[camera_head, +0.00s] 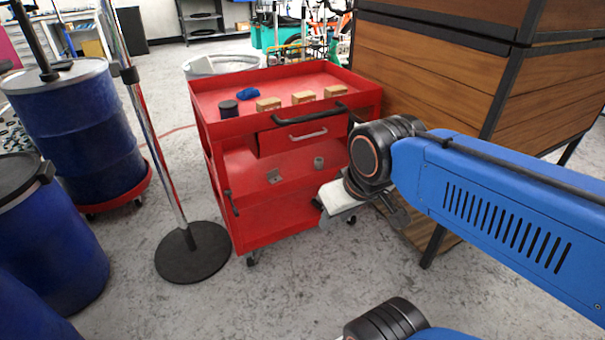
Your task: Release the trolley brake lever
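The red trolley (262,185) stands in the middle of the view, with its front side towards me. A short black lever (231,203) hangs on its lower left front edge; it looks like the brake lever and slants slightly. My gripper (325,213) is at the end of my blue arm, in front of the trolley's lower right part. It is apart from the black lever, to the right of it. Its fingers are small and partly hidden by its own body, so I cannot tell whether they are open or shut.
The trolley's top holds small boxes (304,97), a blue item (248,94) and a black cylinder (228,109). A pole on a round base (193,253) stands close left, beside blue drums (75,140). A wooden cabinet (445,70) is at right. The floor in front is clear.

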